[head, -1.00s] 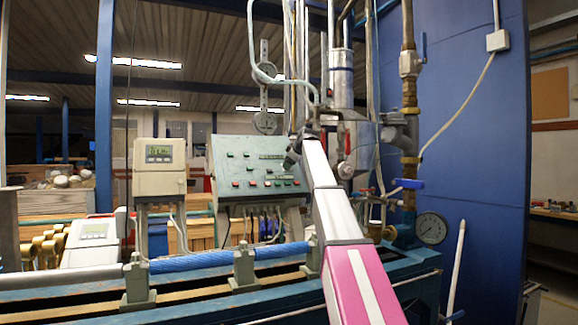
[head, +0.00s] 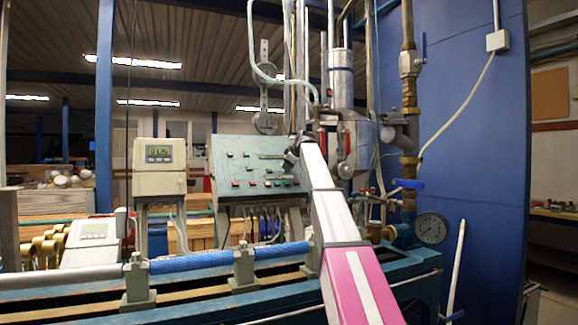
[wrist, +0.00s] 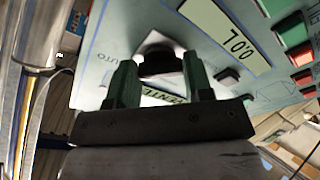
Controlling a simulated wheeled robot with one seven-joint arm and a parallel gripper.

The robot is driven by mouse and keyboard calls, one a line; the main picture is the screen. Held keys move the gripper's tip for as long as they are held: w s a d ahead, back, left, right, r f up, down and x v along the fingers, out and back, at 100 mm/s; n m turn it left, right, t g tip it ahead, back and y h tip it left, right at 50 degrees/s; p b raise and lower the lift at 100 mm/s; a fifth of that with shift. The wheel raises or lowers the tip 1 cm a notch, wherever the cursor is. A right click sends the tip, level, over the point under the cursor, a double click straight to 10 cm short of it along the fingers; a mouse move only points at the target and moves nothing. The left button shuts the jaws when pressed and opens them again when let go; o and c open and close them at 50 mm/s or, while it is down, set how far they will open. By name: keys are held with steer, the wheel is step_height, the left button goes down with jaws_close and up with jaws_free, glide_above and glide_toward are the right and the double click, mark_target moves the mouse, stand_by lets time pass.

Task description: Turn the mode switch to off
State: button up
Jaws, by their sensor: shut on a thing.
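The mode switch (wrist: 160,62) is a dark knob on a pale plate on the light green panel (wrist: 90,60) in the wrist view. My gripper (wrist: 160,72) has its two green fingers on either side of the knob and is shut on it. In the head view my gripper (head: 291,158) is at the right part of the sloped control panel (head: 228,160). The knob is hidden there by my gripper, and its pointing direction is unclear.
A display (wrist: 225,35) and a small dark button (wrist: 228,76) are close right of the knob, with green and red buttons (wrist: 292,30) beyond. In the head view, pipes and a metal vessel (head: 358,148) stand close right of my arm. A meter box (head: 160,168) stands left.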

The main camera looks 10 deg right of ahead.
steer(key=n, duration=0.5)
steer(key=shift+n+g, duration=0.4)
steer(key=shift+n, duration=1.4)
steer(key=o, duration=0.9)
steer(key=shift+r, duration=0.1)
steer(key=v, duration=1)
steer(key=shift+s+d+r, duration=0.2)
steer(key=shift+r, duration=0.05)
